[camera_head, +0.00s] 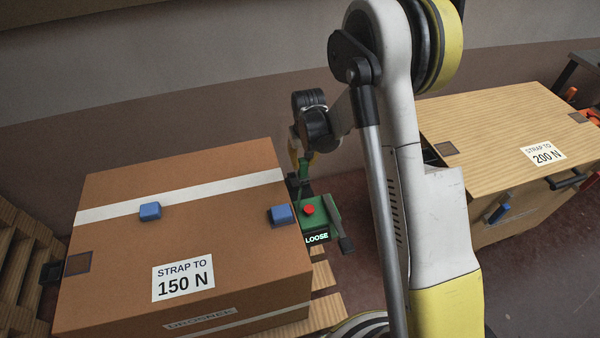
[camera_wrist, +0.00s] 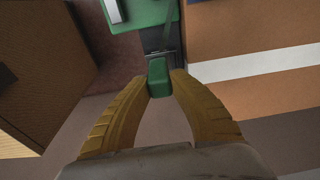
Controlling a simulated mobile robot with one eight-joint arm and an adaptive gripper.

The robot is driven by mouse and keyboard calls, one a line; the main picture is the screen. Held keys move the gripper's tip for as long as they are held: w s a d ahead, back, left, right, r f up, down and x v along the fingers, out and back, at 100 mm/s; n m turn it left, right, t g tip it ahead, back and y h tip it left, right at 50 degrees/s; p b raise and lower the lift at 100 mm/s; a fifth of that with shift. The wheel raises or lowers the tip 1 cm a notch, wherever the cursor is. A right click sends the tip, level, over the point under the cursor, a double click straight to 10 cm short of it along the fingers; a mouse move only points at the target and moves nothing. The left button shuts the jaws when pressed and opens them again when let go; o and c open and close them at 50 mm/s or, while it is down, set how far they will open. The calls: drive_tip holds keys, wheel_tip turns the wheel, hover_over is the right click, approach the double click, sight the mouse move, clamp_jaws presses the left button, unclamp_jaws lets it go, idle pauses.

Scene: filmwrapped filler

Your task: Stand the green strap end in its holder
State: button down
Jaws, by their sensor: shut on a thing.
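My gripper (camera_head: 298,158) is beside the right edge of the cardboard box, above a green device (camera_head: 316,210) with a red button and a lit "LOOSE" display. In the wrist view my two yellow fingers (camera_wrist: 159,85) are shut on the green strap end (camera_wrist: 158,70), which sits at their tips. The strap end also shows as a narrow upright green piece (camera_head: 304,170) in the head view. A dark strip (camera_wrist: 160,42) runs from near the strap end towards the green device (camera_wrist: 142,12). I cannot tell which part is the holder.
The cardboard box (camera_head: 120,240) reads "STRAP TO 150 N" and carries two blue blocks (camera_head: 150,211) and (camera_head: 281,215). It rests on wooden slats (camera_head: 328,312). A wooden crate (camera_head: 480,115) reading "STRAP TO 200 N" stands right, with floor between.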

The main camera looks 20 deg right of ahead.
drive_tip(key=shift+w+a+f+b, duration=0.1)
drive_tip(key=shift+w+f+b, duration=0.35)
drive_tip(key=shift+f, duration=0.5)
drive_tip(key=shift+w+a+f+b, duration=0.15)
drive_tip(key=shift+w+f+b, duration=0.25)
drive_tip(key=shift+f, duration=0.55)
drive_tip(key=shift+w+a+f+b, duration=0.1)
drive_tip(key=shift+w+f+b, duration=0.3)
drive_tip(key=shift+f, duration=0.55)
drive_tip(key=shift+w, duration=0.1)
drive_tip(key=shift+f, duration=0.2)
drive_tip(key=c, duration=1.3)
unclamp_jaws()
drive_tip(key=shift+o, duration=0.2)
drive_tip(key=shift+r, duration=0.15)
